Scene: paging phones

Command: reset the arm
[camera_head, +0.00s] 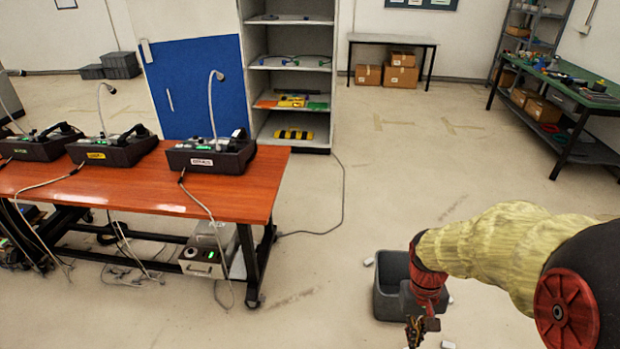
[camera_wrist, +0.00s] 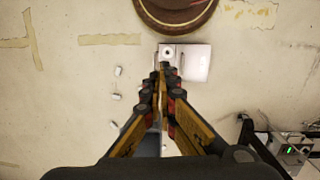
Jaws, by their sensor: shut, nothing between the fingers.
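My arm comes in from the right in the head view, with a yellow fabric sleeve and red joints. My gripper (camera_head: 415,330) hangs low at the bottom of that view, in front of a dark grey bin (camera_head: 388,285). In the wrist view my gripper (camera_wrist: 161,75) points down at the floor, its fingers together with nothing between them. Paging phones with gooseneck microphones stand on the red-brown table at the left: one near the right end (camera_head: 210,155), one in the middle (camera_head: 112,148) and one further left (camera_head: 38,144). My gripper is well away from them.
The red-brown table (camera_head: 150,195) has cables hanging down. Small white pieces lie on the floor (camera_wrist: 117,71) around the bin. A shelf unit (camera_head: 290,65) stands behind, a green workbench (camera_head: 560,85) at the right. The floor between table and workbench is largely clear.

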